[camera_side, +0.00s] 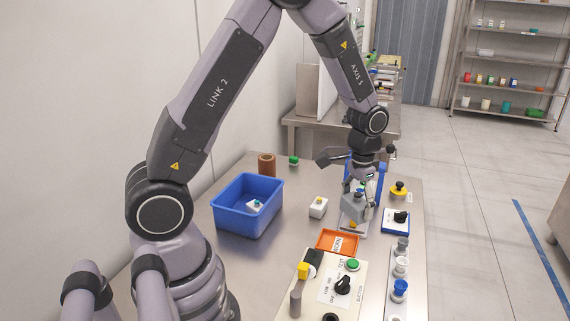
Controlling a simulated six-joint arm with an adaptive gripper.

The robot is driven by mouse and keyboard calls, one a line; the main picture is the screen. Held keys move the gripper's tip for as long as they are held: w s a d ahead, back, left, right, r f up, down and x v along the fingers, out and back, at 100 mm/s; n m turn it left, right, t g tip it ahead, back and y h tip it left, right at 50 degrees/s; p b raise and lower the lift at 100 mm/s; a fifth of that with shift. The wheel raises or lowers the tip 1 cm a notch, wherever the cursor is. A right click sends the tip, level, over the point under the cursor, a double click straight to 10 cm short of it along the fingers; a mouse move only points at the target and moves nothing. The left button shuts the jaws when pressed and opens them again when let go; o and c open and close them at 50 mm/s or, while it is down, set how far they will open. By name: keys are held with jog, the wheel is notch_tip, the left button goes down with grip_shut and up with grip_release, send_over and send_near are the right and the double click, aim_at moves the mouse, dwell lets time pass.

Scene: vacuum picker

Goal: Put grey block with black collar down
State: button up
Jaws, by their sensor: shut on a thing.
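My gripper (358,190) points down over the right half of the metal table and is shut on the grey block (353,207). The block hangs between the fingers, just above or touching a pale grey plate (350,229); I cannot tell whether there is a gap. Its black collar cannot be made out clearly at this size, and the fingers hide part of its upper side.
A white block (318,207) and an orange tray (325,240) are close by. A control panel (318,315) is in front. A blue bin (228,221) stands left; bare table lies between.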

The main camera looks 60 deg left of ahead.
dwell(0.6)
jog(key=s+a+f+m, duration=0.4)
jog(key=s+a+f, duration=0.1)
jog(key=a, duration=0.5)
jog(key=m, duration=0.4)
send_over(279, 249)
notch_tip(279, 249, down, 4)
jog(key=shift+a, duration=0.15)
notch_tip(279, 249, down, 10)
jog(key=shift+r, duration=0.15)
jog(key=o, duration=1.2)
jog(key=shift+f, duration=0.2)
